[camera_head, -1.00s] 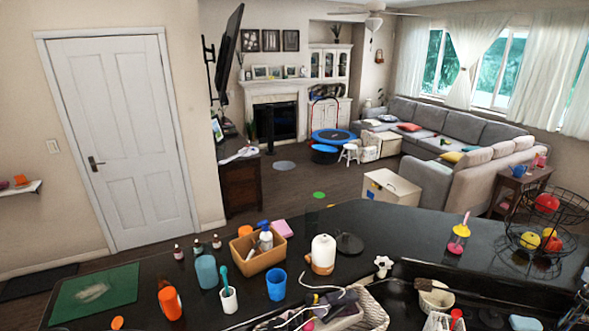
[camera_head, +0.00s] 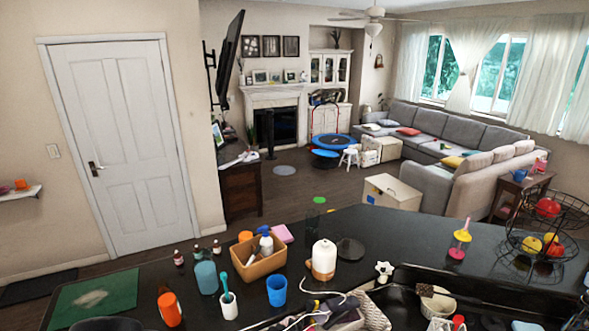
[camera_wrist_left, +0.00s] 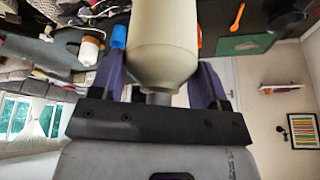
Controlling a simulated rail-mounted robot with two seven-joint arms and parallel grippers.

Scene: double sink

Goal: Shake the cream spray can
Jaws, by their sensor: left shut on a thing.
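The cream-coloured can (camera_wrist_left: 163,40) fills the top middle of the left wrist view, with a rounded shoulder and a narrower grey neck toward the gripper base. My left gripper (camera_wrist_left: 160,66) is shut on it, with one purple finger on each side. The can's far end is cut off by the picture edge. I cannot make out the held can in the head view. A dark rounded shape (camera_head: 107,324) at its bottom left edge may be part of my left arm. My right gripper is in neither current view.
The dark counter holds a white bottle (camera_head: 323,260), a blue cup (camera_head: 276,291), a tan caddy (camera_head: 259,264), an orange bottle (camera_head: 169,309) and a green board (camera_head: 93,297). A wire fruit basket (camera_head: 540,240) stands at right. The counter's back middle is mostly bare.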

